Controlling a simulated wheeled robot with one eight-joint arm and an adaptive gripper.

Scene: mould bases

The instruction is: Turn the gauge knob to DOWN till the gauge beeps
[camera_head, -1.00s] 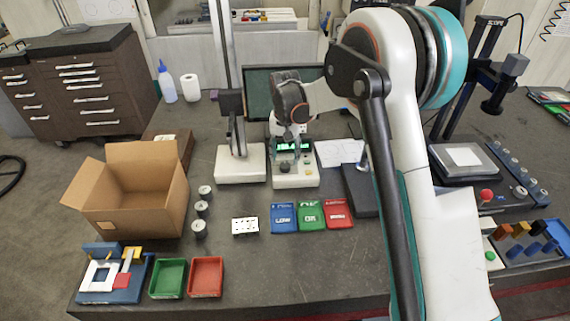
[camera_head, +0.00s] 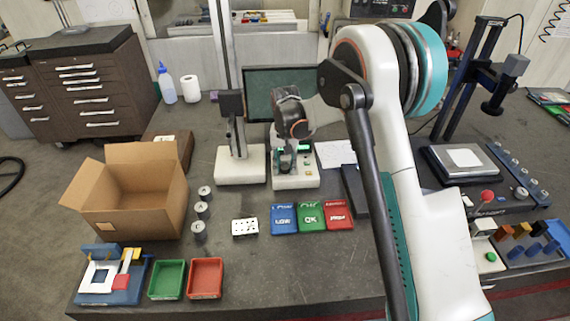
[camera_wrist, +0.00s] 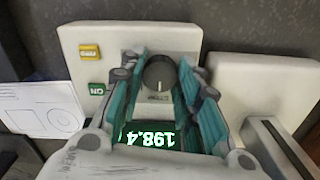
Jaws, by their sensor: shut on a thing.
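The gauge is a white box (camera_head: 296,180) on the table, with my gripper (camera_head: 287,162) over its front left part. In the wrist view, the round dark grey knob (camera_wrist: 159,74) with a pale pointer line sits between the fingers of my gripper (camera_wrist: 161,66). My gripper is shut on the knob. The gauge's display (camera_wrist: 152,138) shows green digits, upside down in this view, that look like 198.4. A green button (camera_wrist: 96,88) and a yellow button (camera_wrist: 90,51) are on the gauge face. The lettering by the knob is partly hidden.
A white-based stand (camera_head: 240,166) is just left of the gauge. Blue (camera_head: 284,220), green (camera_head: 311,217) and red (camera_head: 339,216) trays lie in front. A white paper (camera_head: 337,153) and a dark screen (camera_head: 262,92) are close by. The front table middle is clear.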

